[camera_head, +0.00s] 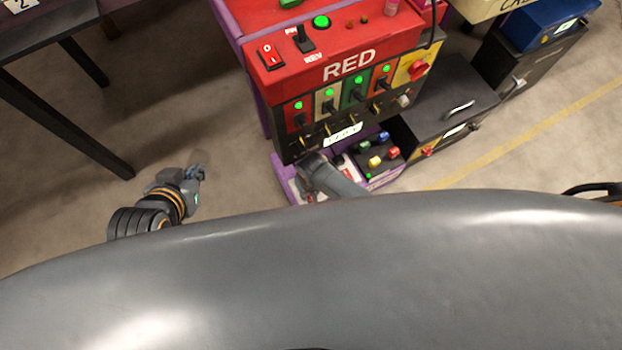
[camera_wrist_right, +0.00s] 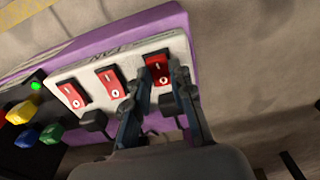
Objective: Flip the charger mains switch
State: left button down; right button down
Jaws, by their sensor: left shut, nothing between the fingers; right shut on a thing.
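In the right wrist view a white power strip (camera_wrist_right: 85,75) with three red rocker switches in a row sits on a purple base. My right gripper (camera_wrist_right: 161,80) has its fingertips either side of the rightmost red switch (camera_wrist_right: 157,67) and is shut on it. A black plug (camera_wrist_right: 169,105) shows between the fingers, below that switch. The other two are the middle red switch (camera_wrist_right: 111,83) and the left red switch (camera_wrist_right: 72,95). The switch's contact with the fingers is partly hidden. In the head view my left gripper (camera_head: 198,172) is shut and empty, over bare floor.
The red control cabinet (camera_head: 345,67) stands above the strip, with several levers and green lights. A black box (camera_head: 378,158) with coloured buttons is beside the strip. A dark cabinet (camera_head: 450,90) stands to its right. A dark table (camera_head: 50,40) is at upper left. The floor between is clear.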

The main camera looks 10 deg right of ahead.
jog(key=shift+w+g, duration=0.1)
jog(key=shift+g, duration=0.2)
jog(key=c, duration=1.2)
grip_release()
jog(key=shift+o, duration=0.2)
